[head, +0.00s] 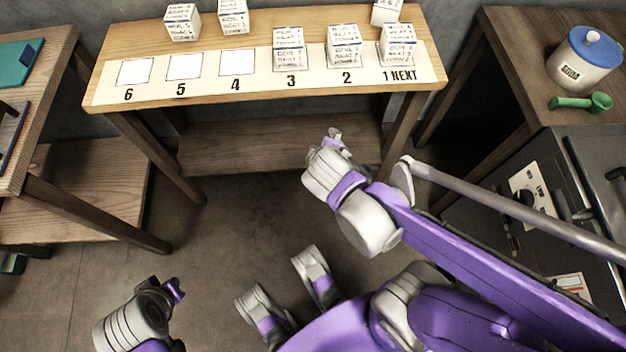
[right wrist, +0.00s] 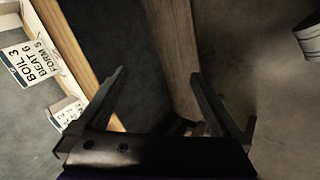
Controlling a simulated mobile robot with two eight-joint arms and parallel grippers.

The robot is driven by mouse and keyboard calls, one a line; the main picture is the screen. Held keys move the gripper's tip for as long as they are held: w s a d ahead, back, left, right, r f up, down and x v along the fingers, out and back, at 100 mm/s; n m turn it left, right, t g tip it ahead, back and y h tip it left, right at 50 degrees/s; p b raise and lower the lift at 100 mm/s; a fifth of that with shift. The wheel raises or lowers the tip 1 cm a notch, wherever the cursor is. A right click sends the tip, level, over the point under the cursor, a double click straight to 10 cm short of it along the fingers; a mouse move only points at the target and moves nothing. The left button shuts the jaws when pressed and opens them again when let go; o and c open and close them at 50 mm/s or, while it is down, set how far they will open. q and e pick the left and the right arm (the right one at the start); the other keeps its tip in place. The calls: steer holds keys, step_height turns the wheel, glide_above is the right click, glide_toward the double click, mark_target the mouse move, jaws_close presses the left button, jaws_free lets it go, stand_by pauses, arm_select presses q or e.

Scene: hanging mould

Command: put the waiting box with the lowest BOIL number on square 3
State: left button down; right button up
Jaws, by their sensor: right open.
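In the head view, white labelled boxes stand on square 3 (head: 289,48), square 2 (head: 344,46) and square 1 (head: 398,46). Three more boxes stand behind the strip: a far-left box (head: 182,22), one beside it (head: 233,16) and a right one (head: 386,12). Their numbers are too small to read there. In the right wrist view, one box (right wrist: 30,62) reads BOIL 3, BEAT 6, FORM 5; I cannot tell which it is. My right gripper (head: 334,138) is in front of the table, open and empty (right wrist: 157,95). My left gripper (head: 176,290) is low at the left, its jaws unclear.
The pale strip (head: 262,88) on the wooden table has bare squares 4 (head: 238,62), 5 (head: 185,66) and 6 (head: 135,71). A side table at the right holds a SODA jar (head: 584,60) and a green scoop (head: 582,103). Another table stands at the left.

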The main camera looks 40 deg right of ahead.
steer(key=s+a+f+m+g+y, duration=0.1)
steer(key=s+a+m+y, duration=0.3)
steer(key=a+m, duration=0.3)
steer(key=shift+s+a+f+g+y, duration=0.3)
steer(key=shift+s+a+f+y, duration=0.15)
steer(key=shift+s, duration=0.35)
steer(key=shift+r, duration=0.1)
arm_select(q)
step_height(320, 180, up, 18)
steer(key=w+p, duration=0.1)
steer(key=p, duration=1.5)
steer(key=shift+w+t, duration=0.3)
steer(key=shift+t, duration=0.1)
arm_select(e)
step_height(320, 180, up, 18)
steer(key=w, duration=0.1)
steer(key=shift+w+t, duration=0.3)
steer(key=shift+t, duration=0.1)
arm_select(q)
steer(key=shift+r, duration=0.1)
